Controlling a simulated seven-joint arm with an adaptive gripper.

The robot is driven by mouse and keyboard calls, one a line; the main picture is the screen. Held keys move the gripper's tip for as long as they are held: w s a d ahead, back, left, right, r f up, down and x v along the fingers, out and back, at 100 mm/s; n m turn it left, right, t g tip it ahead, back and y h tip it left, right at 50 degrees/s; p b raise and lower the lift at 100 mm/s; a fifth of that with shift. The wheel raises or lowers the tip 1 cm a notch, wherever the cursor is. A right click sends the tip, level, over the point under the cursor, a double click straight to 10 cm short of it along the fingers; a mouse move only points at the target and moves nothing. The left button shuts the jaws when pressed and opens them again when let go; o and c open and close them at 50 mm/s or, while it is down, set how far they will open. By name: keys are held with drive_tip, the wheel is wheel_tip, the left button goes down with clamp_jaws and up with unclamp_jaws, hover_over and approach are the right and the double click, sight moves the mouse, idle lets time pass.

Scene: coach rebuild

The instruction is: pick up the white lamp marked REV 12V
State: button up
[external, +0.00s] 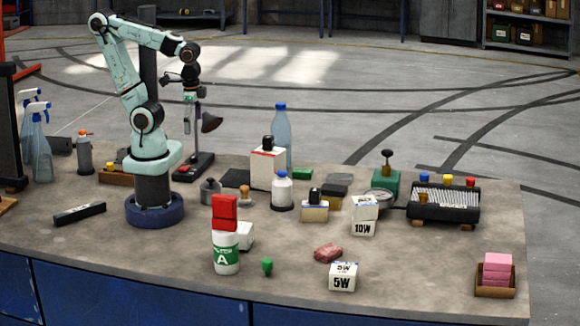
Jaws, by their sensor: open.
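No marking REV 12V is readable in the external view, so I cannot tell which thing is the white lamp. White candidates are a block marked 10W (363,229), a block marked 5W (343,284), and a plain white object (245,236) partly hidden behind a white and green bottle marked A (226,256). A white box with a red stripe (267,172) stands farther back with a dark object on top. My gripper (188,128) is open, pointing down, high above the back left of the bench and well apart from these things. Nothing shows between its fingers.
A thin stand with a black cone (211,122) rises close beside my gripper. A blue bottle (281,138) stands at the back. A black rack (443,205) and a pink block in a tray (496,270) are at right. The front left bench is mostly clear.

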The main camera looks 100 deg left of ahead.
idle(0.3)
hover_over(241, 227)
drive_tip(key=shift+h, duration=0.4)
wheel_tip(241, 227, down, 16)
drive_tip(key=shift+f, duration=0.1)
wheel_tip(241, 227, down, 5)
drive_tip(key=shift+r, duration=0.1)
drive_tip(key=shift+f, duration=0.6)
drive_tip(key=c, duration=1.3)
